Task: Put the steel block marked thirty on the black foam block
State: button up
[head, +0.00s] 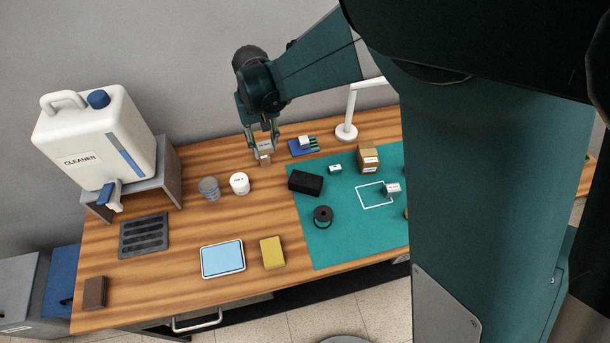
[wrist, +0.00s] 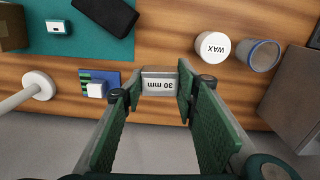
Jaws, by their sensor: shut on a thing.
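The steel block marked 30 mm (wrist: 159,84) is between the fingertips of my gripper (wrist: 160,90) in the wrist view, its label facing the camera upside down. In the head view my gripper (head: 264,150) points down over the back of the wooden bench, shut on the block (head: 266,146). I cannot tell whether the block is clear of the bench. The black foam block (head: 305,183) lies at the left edge of the green mat, forward and right of my gripper. It also shows at the top of the wrist view (wrist: 106,13); its top is bare.
A blue pad (head: 304,146) with a white piece on it and a white lamp (head: 347,130) stand right of my gripper. A wax tub (head: 239,183) and a grey cup (head: 209,188) stand to the left. A cardboard box (head: 368,158) and a spool (head: 323,215) are on the mat (head: 335,245).

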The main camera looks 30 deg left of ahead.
notch_tip(320, 180, up, 2)
jog(key=m+p, duration=0.1)
jog(key=p, duration=0.1)
send_over(306, 179)
jog(key=shift+f, duration=2.9)
jog(key=shift+f+p, duration=0.35)
jog(key=shift+f, duration=1.7)
jog(key=shift+f, duration=0.2)
jog(key=o, duration=1)
jog(key=shift+c, duration=0.2)
